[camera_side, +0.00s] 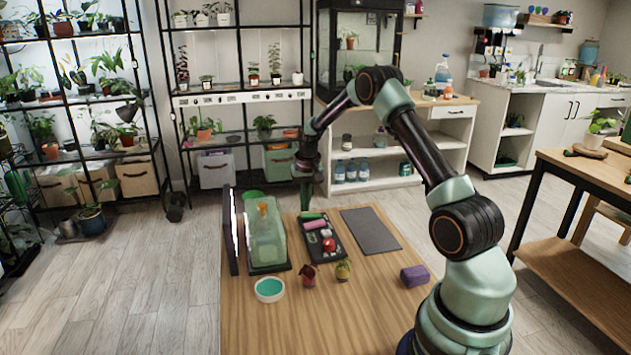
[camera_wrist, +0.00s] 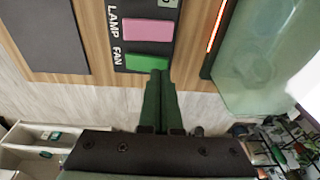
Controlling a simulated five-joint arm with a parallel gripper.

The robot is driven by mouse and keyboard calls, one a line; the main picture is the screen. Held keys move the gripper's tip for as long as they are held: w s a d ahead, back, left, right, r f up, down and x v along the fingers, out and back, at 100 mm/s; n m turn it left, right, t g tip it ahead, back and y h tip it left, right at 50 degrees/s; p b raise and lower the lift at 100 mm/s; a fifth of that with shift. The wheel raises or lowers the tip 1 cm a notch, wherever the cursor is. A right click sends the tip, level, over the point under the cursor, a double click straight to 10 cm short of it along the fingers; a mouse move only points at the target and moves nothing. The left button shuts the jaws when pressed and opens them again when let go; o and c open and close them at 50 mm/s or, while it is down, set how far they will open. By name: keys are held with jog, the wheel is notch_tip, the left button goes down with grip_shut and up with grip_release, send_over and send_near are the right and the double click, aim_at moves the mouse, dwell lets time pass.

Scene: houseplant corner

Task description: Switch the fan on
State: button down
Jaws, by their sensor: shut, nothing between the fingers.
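A dark control panel (camera_side: 335,252) lies on the wooden table. In the wrist view its green button (camera_wrist: 147,62) is beside the label FAN, and its pink button (camera_wrist: 148,29) is beside the label LAMP. The green button also shows at the panel's far end in the side view (camera_side: 311,215). My gripper (camera_wrist: 158,73) is shut and empty, its green fingers together, with the tips at the near edge of the green button in the wrist view. In the side view my gripper (camera_side: 306,205) points down at the panel's far end. I cannot tell whether it touches the button. No fan is clearly visible.
A translucent green enclosure (camera_side: 267,238) and a lit upright panel (camera_side: 233,230) stand left of the control panel. A dark mat (camera_side: 370,230) lies to its right. A teal-filled dish (camera_side: 269,289), small pots and a purple block (camera_side: 414,275) are nearer. The table's front is clear.

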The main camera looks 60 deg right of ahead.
aim_at(305, 215)
jog(key=shift+f, duration=0.75)
dwell(0.3)
jog(key=shift+r, duration=3.55)
